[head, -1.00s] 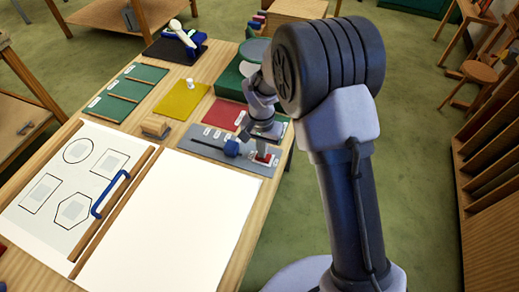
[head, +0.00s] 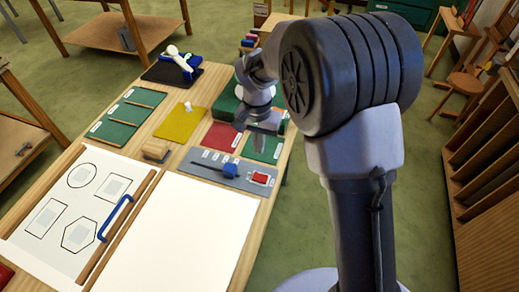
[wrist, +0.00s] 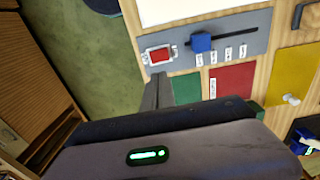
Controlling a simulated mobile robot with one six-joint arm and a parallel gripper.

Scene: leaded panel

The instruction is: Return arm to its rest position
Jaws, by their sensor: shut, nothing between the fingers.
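My gripper (head: 258,130) hangs in the air above the far part of the bench, over the area of the red and green panels. It is shut and empty, clear of the grey control panel (head: 206,172). In the wrist view the fingers (wrist: 158,92) point towards the grey panel's red switch (wrist: 159,55). My arm is bent, with the elbow high on the right of the head view. The red switch (head: 260,178) and the blue slider knob (head: 230,171) both stand free of the gripper.
The wooden bench (head: 150,168) holds a white sheet (head: 195,225), a shape board with a blue handle (head: 115,218), a yellow panel (head: 178,122) with a white knob, and a small wooden block (head: 156,150). A slotted wooden rack (head: 490,170) stands right. Green floor lies between.

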